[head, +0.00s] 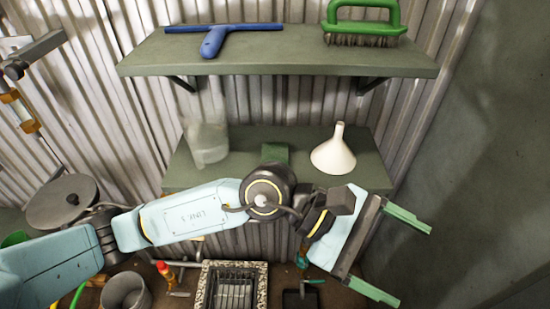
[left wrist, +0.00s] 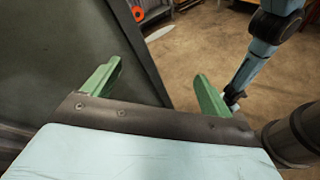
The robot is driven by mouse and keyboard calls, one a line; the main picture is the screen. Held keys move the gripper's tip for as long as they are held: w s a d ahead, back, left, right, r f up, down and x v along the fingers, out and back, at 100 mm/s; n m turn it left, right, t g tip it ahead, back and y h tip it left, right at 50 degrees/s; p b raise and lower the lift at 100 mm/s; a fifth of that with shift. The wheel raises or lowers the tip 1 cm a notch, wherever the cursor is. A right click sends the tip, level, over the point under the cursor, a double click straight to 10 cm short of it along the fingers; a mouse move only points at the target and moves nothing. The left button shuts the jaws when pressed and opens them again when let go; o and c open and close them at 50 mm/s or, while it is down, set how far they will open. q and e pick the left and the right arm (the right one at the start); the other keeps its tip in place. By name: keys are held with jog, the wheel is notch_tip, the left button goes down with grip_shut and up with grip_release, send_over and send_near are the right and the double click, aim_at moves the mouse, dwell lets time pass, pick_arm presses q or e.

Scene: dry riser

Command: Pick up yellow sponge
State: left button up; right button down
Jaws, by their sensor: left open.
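No yellow sponge can be made out in either view. My left gripper (head: 414,268) reaches across the head view from the left, at the lower right in front of the shelves. Its two green fingers are wide apart with nothing between them. They also show in the left wrist view (left wrist: 158,70), apart and empty, with a dark panel and the floor beyond. My left arm covers the front of the lower shelf (head: 178,178) and may hide things there. My right gripper is not seen in the head view.
The upper shelf (head: 270,65) holds a blue squeegee (head: 213,40) and a green brush (head: 362,22). The lower shelf holds a clear container (head: 206,143), a green block (head: 275,153) and a white funnel (head: 334,152). Below are a speckled drain tray (head: 203,290) and a grey pot (head: 127,291).

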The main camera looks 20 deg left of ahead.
aim_at(275, 152)
pick_arm(q)
jog(key=w+a+f+m+t+y, duration=0.3)
jog(key=w+a+f+m+y, duration=0.3)
jog(key=w+a+f+y, duration=0.35)
jog(key=w+a+t+y, duration=0.1)
jog(key=w+a+y, duration=0.1)
jog(key=w+a, duration=0.1)
jog(key=w+a+t+y+p, duration=0.1)
jog(key=w+a+y, duration=0.1)
jog(key=w+a, duration=0.2)
jog(key=w+a+m+t+y, duration=0.1)
jog(key=w+a+y, duration=0.1)
jog(key=a, duration=0.4)
jog(key=shift+w+a+r, duration=0.1)
jog(key=shift+w+r, duration=0.1)
jog(key=shift+w, duration=0.25)
jog(key=shift+w+a+r, duration=0.1)
jog(key=shift+w+r, duration=0.05)
jog(key=shift+w, duration=0.3)
jog(key=w, duration=0.2)
jog(key=w+a+p, duration=0.1)
jog(key=w, duration=0.2)
jog(key=shift+a, duration=0.1)
jog(key=shift+w+a+f, duration=0.1)
jog(key=shift+w+f, duration=0.2)
jog(key=shift+f, duration=0.3)
jog(key=c, duration=1.1)
